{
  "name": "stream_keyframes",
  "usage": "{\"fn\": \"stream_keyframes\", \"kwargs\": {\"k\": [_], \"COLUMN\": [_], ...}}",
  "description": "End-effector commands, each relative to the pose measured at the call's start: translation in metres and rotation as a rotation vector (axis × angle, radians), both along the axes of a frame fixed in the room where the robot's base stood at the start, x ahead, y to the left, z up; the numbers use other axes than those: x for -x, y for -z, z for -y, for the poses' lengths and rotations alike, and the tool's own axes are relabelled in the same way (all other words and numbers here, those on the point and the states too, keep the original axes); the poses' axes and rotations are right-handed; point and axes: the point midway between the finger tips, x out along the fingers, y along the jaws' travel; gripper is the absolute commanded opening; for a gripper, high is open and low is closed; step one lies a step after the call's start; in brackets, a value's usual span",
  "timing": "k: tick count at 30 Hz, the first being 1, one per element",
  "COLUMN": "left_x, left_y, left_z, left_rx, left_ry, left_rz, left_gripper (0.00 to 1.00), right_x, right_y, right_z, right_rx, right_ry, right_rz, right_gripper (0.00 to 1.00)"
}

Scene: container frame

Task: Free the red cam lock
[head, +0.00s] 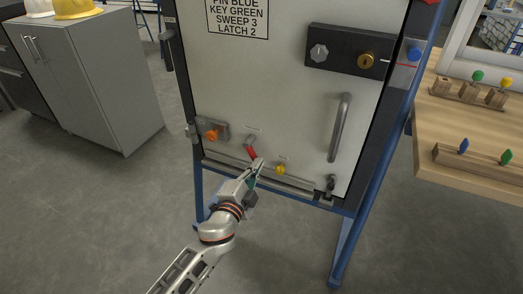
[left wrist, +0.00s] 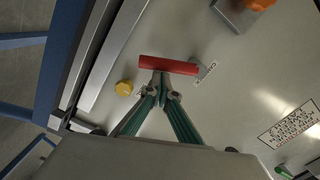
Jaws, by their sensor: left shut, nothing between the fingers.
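The red cam lock (head: 251,151) sits low on the grey container door (head: 277,88), its red lever slanting down to the right in the head view. In the left wrist view the red lever (left wrist: 168,65) lies across the picture, right at my fingertips. My left gripper (head: 257,166) is shut with nothing between its fingers; its green fingers (left wrist: 161,90) meet just below the middle of the lever. I cannot tell whether the tips touch it. My right gripper is not in view.
A yellow knob (head: 280,169) is right of the lever and an orange knob (head: 211,135) left of it. A vertical handle (head: 340,127) and a dark lock panel (head: 349,52) are on the door. A wooden bench (head: 468,131) stands right, a grey cabinet (head: 90,80) left.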

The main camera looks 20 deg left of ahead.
Motion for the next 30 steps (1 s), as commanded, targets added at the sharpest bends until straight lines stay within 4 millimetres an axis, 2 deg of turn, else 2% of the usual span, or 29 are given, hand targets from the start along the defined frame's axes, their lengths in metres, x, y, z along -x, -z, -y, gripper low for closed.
{"fn": "stream_keyframes", "kwargs": {"k": [10,30], "left_x": [-0.0001,-0.0013], "left_y": [0.0047,0.0013], "left_z": [-0.0058,-0.0065], "left_rx": [-0.100,-0.108], "left_ry": [-0.002,-0.002], "left_rz": [0.003,0.006], "left_gripper": [0.00,0.00], "right_x": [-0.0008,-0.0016], "right_y": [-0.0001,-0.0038], "right_z": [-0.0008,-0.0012], "right_rx": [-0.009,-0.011], "right_ry": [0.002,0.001], "right_rz": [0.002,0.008], "right_gripper": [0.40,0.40]}}
